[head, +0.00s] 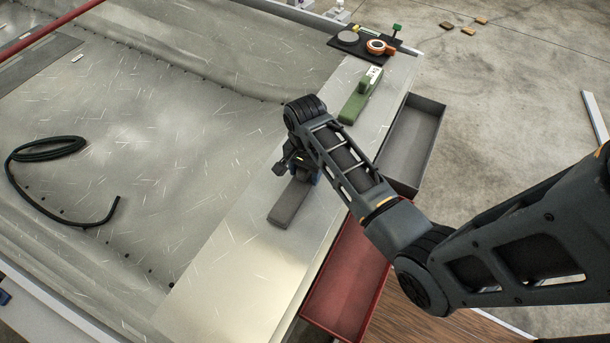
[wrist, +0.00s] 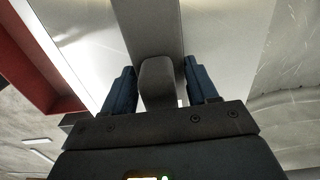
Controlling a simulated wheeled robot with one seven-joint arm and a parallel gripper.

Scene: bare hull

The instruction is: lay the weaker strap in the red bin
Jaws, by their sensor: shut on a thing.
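My gripper (head: 301,172) is over the pale ledge, shut on a dark grey strap (head: 289,203). In the wrist view the grey strap (wrist: 157,82) sits between the two blue fingers (wrist: 162,88). I cannot tell whether it touches the ledge. A green strap (head: 355,103) with a white label lies on the ledge farther back; the label is too small to read. The red bin (head: 345,285) hangs beside the ledge, to the right of and nearer than my gripper, and looks empty where visible. My arm hides part of it. Its red wall (wrist: 28,55) shows at left in the wrist view.
A dark grey bin (head: 418,140) stands beside the ledge beyond the red one. A black mat (head: 365,44) with an orange tape roll (head: 378,47) and a grey disc lies at the back. A coiled black hose (head: 50,150) lies on the hull at left. The near ledge is clear.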

